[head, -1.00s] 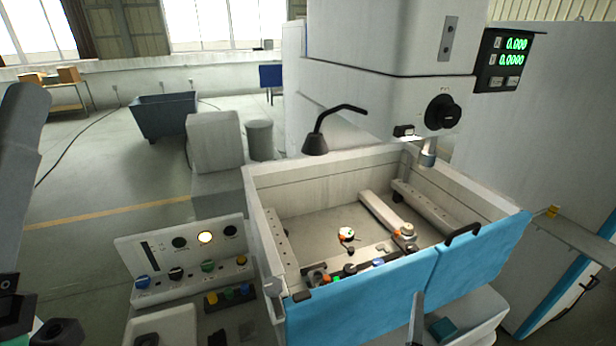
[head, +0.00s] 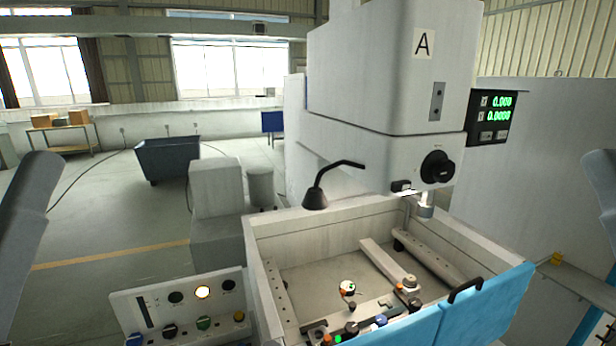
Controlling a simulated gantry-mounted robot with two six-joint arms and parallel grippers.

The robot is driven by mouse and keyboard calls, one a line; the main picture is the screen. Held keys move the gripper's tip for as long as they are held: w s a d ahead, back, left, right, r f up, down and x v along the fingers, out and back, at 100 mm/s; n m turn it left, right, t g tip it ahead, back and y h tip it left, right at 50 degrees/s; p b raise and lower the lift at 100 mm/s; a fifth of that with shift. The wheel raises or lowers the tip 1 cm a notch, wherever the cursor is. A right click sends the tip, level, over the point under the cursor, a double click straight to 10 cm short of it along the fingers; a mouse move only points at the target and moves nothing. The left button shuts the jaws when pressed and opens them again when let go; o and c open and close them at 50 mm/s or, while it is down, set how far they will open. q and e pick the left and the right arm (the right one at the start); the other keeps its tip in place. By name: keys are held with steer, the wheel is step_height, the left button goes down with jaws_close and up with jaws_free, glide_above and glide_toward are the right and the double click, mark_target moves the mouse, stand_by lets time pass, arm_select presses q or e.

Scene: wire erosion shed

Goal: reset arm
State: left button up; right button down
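Dark grey links of my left arm stand at the left edge of the head view, and a link of my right arm stands at the right edge. Both grippers are outside the picture, so their fingers and anything in them are hidden. Between the arms is the grey erosion machine (head: 380,70) with its open tank (head: 262,262) and blue front panels (head: 490,305).
A control panel (head: 150,303) with knobs and a lit yellow lamp stands left of the tank. A grey bin (head: 168,160) stands on the floor behind. A readout box (head: 493,117) hangs at right.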

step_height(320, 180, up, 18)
steer(key=p, duration=1.5)
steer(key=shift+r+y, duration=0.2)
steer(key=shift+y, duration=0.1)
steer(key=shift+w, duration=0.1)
